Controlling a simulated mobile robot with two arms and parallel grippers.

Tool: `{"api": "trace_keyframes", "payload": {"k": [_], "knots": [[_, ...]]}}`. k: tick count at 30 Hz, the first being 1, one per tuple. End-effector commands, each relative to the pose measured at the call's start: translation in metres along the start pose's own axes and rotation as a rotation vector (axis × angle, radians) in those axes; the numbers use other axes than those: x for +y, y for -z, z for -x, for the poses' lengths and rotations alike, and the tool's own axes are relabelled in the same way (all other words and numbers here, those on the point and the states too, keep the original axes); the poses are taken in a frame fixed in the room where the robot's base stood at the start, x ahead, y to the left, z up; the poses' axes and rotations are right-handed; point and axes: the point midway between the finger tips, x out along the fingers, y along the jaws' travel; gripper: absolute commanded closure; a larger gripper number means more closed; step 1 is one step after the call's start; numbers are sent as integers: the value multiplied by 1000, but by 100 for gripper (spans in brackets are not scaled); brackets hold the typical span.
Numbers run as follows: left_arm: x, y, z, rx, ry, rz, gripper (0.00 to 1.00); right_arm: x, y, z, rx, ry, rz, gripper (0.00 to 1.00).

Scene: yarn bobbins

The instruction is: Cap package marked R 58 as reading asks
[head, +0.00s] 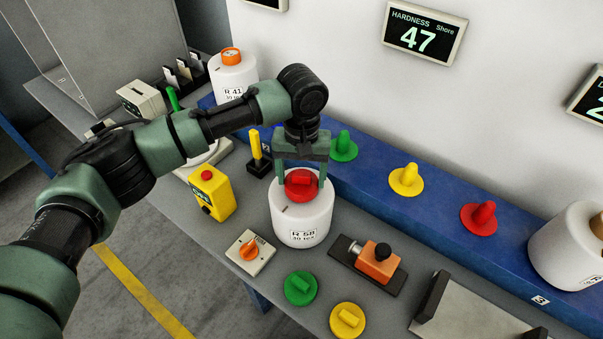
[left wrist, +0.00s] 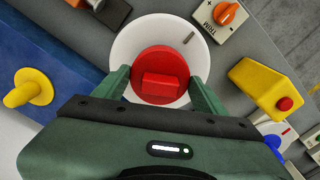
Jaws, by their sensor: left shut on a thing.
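The white bobbin package marked R 58 (head: 299,223) stands upright on the grey bench. A red cap (head: 301,184) with a raised grip sits at its top centre; whether it is fully seated I cannot tell. My left gripper (head: 301,181) is above the package, shut on the red cap, and its fingers flank the cap in the left wrist view (left wrist: 161,88). A green cap (head: 300,289) and a yellow cap (head: 347,320) lie on the bench in front. The wall display (head: 424,33) reads HARDNESS Shore 47. My right gripper is not in view.
An orange-knob box (head: 250,252), a yellow button box (head: 209,192) and an orange clamp device (head: 374,262) surround the package. Package R 41 (head: 233,78) stands behind left.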

Motion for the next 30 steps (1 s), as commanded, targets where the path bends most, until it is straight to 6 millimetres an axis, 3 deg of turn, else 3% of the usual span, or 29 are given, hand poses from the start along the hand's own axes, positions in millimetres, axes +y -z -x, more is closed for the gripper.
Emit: {"api": "trace_keyframes", "payload": {"k": [4, 5, 7, 8, 20, 30], "knots": [[0, 0, -3, 0, 0, 0, 66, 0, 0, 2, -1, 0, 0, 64], [0, 0, -3, 0, 0, 0, 26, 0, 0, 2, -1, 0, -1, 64], [0, 0, -3, 1, 0, 0, 7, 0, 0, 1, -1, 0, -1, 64], [0, 0, -3, 1, 0, 0, 3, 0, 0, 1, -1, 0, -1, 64], [1, 1, 3, 2, -2, -1, 3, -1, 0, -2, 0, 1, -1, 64], [1, 1, 57, 3, -2, 0, 3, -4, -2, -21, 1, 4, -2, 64]]}}
